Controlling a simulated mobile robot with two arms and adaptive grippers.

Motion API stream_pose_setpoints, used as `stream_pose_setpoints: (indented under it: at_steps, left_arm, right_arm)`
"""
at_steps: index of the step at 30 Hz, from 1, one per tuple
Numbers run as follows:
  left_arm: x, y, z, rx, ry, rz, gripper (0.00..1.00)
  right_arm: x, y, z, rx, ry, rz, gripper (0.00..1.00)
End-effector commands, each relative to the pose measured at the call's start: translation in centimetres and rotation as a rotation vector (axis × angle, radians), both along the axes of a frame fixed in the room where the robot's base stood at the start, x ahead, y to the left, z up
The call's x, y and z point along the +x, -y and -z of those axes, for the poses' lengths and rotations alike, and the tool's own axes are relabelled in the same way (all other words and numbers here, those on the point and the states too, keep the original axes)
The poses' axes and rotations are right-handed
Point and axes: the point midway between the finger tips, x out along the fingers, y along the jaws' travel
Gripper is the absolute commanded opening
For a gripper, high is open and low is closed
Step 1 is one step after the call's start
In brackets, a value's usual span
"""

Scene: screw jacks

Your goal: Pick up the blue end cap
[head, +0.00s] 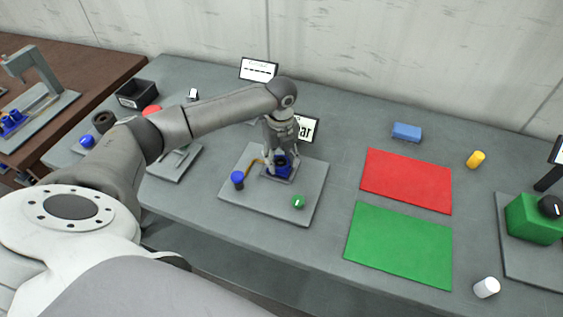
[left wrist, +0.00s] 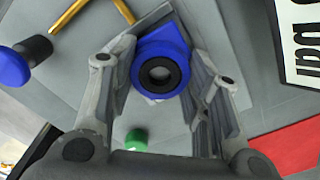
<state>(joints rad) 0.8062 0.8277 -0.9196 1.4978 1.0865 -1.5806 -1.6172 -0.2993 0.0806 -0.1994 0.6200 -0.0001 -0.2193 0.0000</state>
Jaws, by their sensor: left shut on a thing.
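The blue end cap (left wrist: 162,62), a blue piece with a dark ring in its middle, is between the fingers of my left gripper (left wrist: 165,80) in the left wrist view. In the head view my left gripper (head: 280,155) points down over the grey base plate (head: 310,180), shut on the blue end cap (head: 283,163). The fingers hide part of it in the head view, and I cannot tell whether it is clear of the fixture below. My right gripper is not in view.
A blue-topped dark post (head: 237,178) and a green knob (head: 298,201) stand on the same plate. A red mat (head: 407,180) and a green mat (head: 400,243) lie to the right. A small sign (head: 308,128) stands behind the gripper.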

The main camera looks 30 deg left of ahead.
Motion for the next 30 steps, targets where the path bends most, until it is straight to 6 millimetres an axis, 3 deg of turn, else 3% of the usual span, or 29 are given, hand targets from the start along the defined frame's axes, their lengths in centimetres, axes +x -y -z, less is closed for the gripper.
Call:
stream_pose_setpoints:
  at_steps: [5, 12, 21, 30]
  left_arm:
    - [-0.8, 0.7, -2.6, -0.002, 0.011, 0.003, 0.1]
    - [-4.1, 2.8, -7.5, -0.001, 0.017, 0.004, 0.1]
    - [-9.0, 5.9, -10.0, -0.002, 0.016, 0.003, 0.1]
    - [-11.3, 7.3, -11.3, -0.002, 0.015, 0.0, 0.1]
  right_arm:
    - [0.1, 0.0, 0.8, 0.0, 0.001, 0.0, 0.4]
    - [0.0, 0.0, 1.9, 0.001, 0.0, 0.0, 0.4]
    - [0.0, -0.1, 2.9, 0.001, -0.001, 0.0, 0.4]
    - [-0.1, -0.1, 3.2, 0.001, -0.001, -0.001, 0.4]
